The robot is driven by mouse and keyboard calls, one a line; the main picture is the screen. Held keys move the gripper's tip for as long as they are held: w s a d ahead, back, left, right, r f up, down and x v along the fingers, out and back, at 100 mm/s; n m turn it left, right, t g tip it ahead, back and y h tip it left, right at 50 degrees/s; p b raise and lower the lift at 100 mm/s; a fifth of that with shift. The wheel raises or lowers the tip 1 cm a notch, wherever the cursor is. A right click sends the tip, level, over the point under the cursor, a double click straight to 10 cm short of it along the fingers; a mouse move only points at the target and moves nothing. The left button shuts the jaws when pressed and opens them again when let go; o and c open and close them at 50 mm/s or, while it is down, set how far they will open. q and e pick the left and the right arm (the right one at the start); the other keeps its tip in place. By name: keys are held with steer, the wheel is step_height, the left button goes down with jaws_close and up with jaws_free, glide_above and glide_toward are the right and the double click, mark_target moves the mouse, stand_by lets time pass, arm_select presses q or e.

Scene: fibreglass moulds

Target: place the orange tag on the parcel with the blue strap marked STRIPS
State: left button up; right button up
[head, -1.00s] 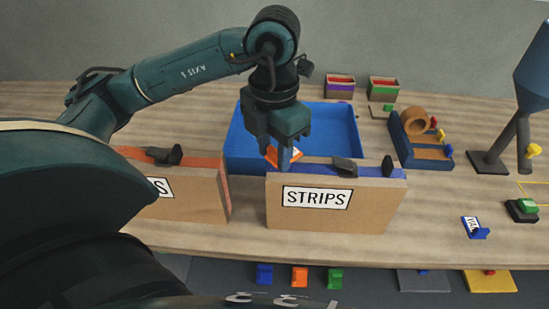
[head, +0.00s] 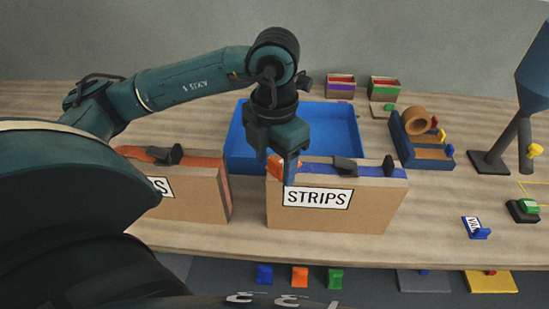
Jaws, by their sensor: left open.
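The parcel with the blue strap (head: 345,212) stands upright on the table, its STRIPS label facing me and the strap (head: 371,171) along its top. The orange tag (head: 276,168) is at the left end of that top, partly covered by a finger. It looks to be on the parcel, but I cannot tell whether it sits flat. My left gripper (head: 284,170) is open, pointing down right at the tag, one finger in front of the parcel's top edge. My right gripper is out of view.
A second parcel with an orange strap (head: 195,202) stands to the left, its label partly hidden by my arm. A blue tray (head: 336,112) lies behind. A tape dispenser (head: 408,150), a lamp (head: 491,160) and a blue tag marked VIA (head: 475,228) are to the right.

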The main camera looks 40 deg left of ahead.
mark_target(274, 162)
arm_select(q)
steer(key=shift+r, duration=0.6)
step_height(274, 162, up, 11)
steer(key=p, duration=0.2)
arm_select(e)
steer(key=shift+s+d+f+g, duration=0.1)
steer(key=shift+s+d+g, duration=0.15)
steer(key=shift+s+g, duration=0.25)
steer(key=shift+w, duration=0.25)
arm_select(q)
steer(key=shift+s, duration=0.1)
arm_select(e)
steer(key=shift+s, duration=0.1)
